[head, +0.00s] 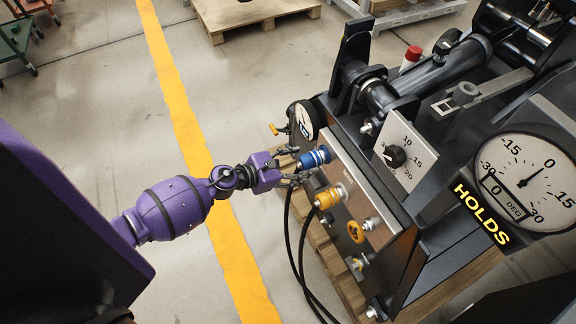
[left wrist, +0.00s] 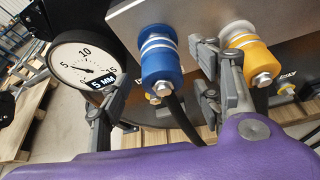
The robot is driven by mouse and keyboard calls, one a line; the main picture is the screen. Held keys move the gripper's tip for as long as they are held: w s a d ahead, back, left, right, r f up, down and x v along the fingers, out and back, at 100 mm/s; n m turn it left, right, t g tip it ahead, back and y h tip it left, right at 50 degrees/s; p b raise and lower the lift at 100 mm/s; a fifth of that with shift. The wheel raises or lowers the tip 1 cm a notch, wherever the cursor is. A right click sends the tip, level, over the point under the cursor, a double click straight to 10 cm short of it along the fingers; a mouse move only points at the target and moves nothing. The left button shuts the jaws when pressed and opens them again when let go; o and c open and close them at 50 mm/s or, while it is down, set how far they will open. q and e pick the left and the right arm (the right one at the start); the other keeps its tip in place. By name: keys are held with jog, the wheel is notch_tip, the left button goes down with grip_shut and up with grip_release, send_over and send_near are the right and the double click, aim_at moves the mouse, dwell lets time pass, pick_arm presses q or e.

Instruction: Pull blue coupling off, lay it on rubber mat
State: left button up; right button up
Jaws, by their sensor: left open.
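The blue coupling (head: 315,157) sits on the metal plate on the side of the machine, above a yellow coupling (head: 328,197). In the left wrist view the blue coupling (left wrist: 161,62) has white bands and a metal nut at its free end. My left gripper (head: 289,166) is open just in front of it. In the left wrist view the fingers of my left gripper (left wrist: 158,92) stand either side of the blue coupling, apart from it. The yellow coupling (left wrist: 250,55) is just right of the right finger. I cannot make out a rubber mat. My right gripper is not in view.
Black hoses (head: 293,235) hang below the couplings. A round gauge (head: 303,120) is close above my left gripper, and a yellow knob (head: 356,231) is below the couplings. The machine stands on a wooden pallet (head: 345,285). Open floor with a yellow line (head: 190,130) lies left.

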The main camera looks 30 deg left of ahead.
aim_at(301, 163)
pick_arm(q)
jog(key=shift+x, duration=1.15)
jog(key=shift+w+d+f, duration=0.15)
jog(key=shift+w+f, duration=0.05)
jog(key=shift+w, duration=0.1)
jog(key=shift+c, duration=0.2)
jog(key=shift+c, duration=1.4)
jog(key=c, duration=1)
jog(key=shift+s+a+b, duration=0.4)
jog(key=shift+s+a, duration=0.5)
jog(key=shift+s, duration=0.2)
jog(key=shift+s+a, duration=0.4)
jog(key=shift+s, duration=0.15)
